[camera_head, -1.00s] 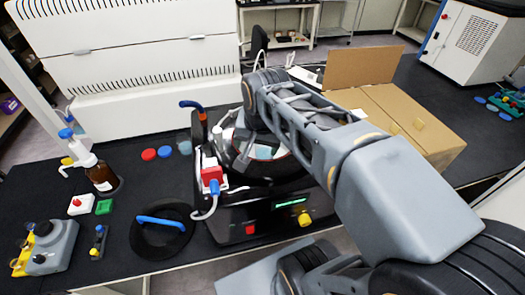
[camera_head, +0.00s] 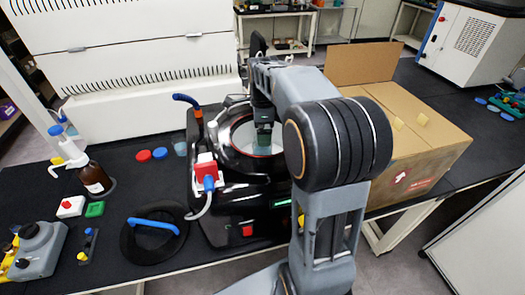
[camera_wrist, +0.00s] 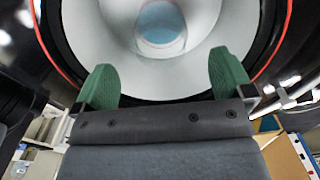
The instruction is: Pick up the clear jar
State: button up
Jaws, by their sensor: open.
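The round open chamber (camera_head: 240,135) of the black machine has a pale inside and a red ring around its rim. In the wrist view, a round see-through thing with a bluish middle, which looks like the clear jar (camera_wrist: 160,24), sits deep in the pale bowl. My gripper (camera_head: 263,142) points down over the chamber and hides the jar from the head view. Its two green fingers (camera_wrist: 162,85) are wide apart with nothing between them. The jar lies beyond the fingertips.
A black lid (camera_head: 152,238) with a blue handle lies left of the machine. A red and white valve (camera_head: 206,172) stands at the chamber's left side. A brown bottle (camera_head: 94,178) and small coloured lids (camera_head: 151,155) are further left.

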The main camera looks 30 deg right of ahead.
aim_at(262, 150)
jog(key=shift+f+p, duration=0.45)
jog(key=shift+f, duration=3.15)
jog(key=shift+w, duration=0.1)
jog(key=c, duration=1.1)
